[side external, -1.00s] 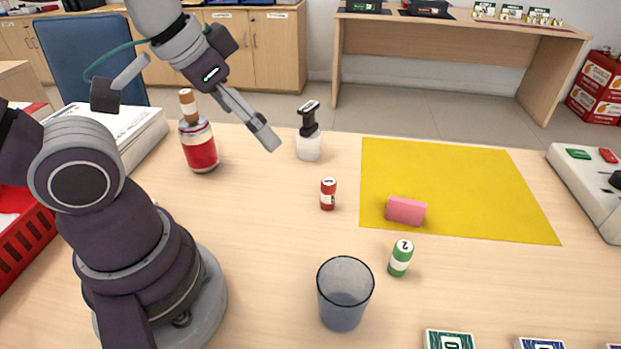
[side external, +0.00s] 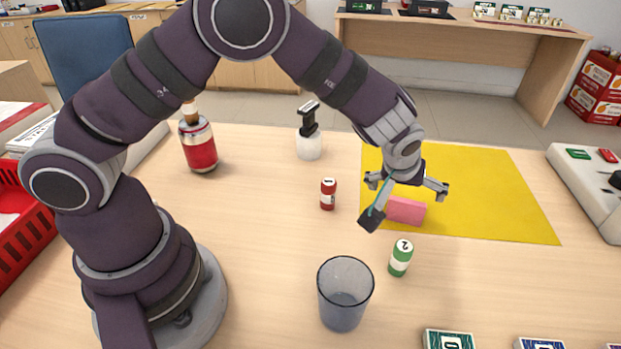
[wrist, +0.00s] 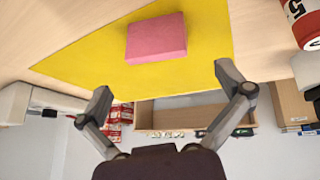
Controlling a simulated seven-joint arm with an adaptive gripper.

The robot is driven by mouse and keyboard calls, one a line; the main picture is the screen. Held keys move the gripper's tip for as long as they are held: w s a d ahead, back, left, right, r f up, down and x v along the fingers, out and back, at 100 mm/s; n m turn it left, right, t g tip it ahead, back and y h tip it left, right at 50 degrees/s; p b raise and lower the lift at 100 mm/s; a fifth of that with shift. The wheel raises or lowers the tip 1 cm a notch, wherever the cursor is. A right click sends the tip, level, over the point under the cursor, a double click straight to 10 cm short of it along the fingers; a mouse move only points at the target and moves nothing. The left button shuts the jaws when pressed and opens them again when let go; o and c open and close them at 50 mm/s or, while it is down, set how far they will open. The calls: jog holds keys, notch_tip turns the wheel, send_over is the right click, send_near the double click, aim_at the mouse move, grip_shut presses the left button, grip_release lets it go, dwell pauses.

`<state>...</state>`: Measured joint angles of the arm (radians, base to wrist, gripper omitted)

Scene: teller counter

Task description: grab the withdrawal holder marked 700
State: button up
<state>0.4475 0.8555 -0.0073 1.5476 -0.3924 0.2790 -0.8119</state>
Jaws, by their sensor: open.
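No marking 700 can be read in either view, so I cannot tell which thing is the holder. Small card-like stands (side external: 511,12) with print too small to read are on the far desk. My gripper (side external: 408,187) is over the near left part of the yellow mat, right by the pink block (side external: 408,211), and partly hides it. In the wrist view the open, empty fingers (wrist: 166,84) are spread wide, with the pink block (wrist: 157,38) beyond the fingertips. I cannot tell whether the gripper touches it.
Around the yellow mat (side external: 490,190) stand a red cylinder (side external: 328,194), a green cylinder (side external: 400,258), a clear cup (side external: 344,293) and a pump bottle (side external: 308,140). A red jar (side external: 199,147) is at left. Card stacks (side external: 449,340) line the front edge.

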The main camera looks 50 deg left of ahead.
aim_at(405, 203)
jog(key=x, duration=0.6)
jog(key=shift+a+f, duration=0.1)
jog(key=shift+s, duration=0.1)
jog(key=c, duration=1.2)
